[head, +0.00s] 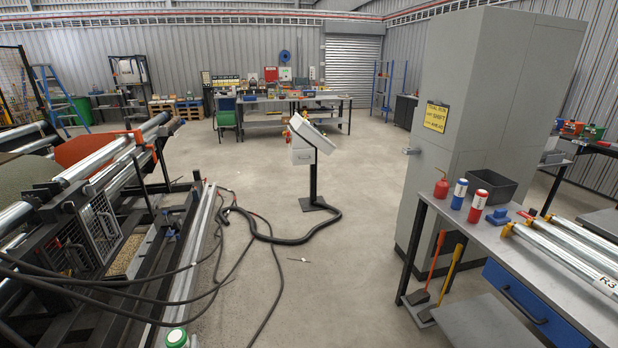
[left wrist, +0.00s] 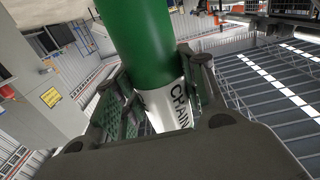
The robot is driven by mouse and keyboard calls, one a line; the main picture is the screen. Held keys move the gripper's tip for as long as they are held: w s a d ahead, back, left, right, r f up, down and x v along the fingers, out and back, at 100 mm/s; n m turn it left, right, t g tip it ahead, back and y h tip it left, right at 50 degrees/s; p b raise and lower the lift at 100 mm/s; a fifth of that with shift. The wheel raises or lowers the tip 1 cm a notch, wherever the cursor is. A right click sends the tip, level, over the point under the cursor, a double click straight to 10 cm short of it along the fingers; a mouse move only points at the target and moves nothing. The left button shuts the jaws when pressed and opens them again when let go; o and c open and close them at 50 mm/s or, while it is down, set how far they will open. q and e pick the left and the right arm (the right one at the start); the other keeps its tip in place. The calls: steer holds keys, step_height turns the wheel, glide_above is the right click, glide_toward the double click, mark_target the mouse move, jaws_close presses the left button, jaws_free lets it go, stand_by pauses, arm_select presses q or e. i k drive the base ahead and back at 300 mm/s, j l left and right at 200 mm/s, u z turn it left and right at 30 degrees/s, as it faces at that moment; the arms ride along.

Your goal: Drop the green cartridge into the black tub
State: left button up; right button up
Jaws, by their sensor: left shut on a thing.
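The green cartridge (left wrist: 138,35) fills the upper middle of the left wrist view, with a white band that carries dark lettering. My left gripper (left wrist: 158,92) is shut on it, with a finger on each side. The cartridge's green end (head: 177,338) also shows at the bottom edge of the head view, far from the tub. The black tub (head: 502,178) stands on the right-hand workbench, beside the grey cabinet. The tub's floor is not clearly visible. My right gripper is in neither view.
On the workbench (head: 455,222), a blue cartridge (head: 459,194), a red cartridge (head: 478,206), a red oil can (head: 441,186) and a small blue object (head: 498,216) stand near the tub. Metal rollers (head: 570,250) lie to the right. A control pedestal (head: 312,165) and hoses occupy the floor.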

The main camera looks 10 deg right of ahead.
mark_target(474, 192)
steer(key=i+j+z, duration=0.2)
steer(key=i, duration=1.15)
steer(key=i+z, duration=0.25)
steer(key=i, duration=0.6)
steer(key=i+z, duration=0.3)
steer(key=i, duration=0.55)
steer(key=z, duration=1.8)
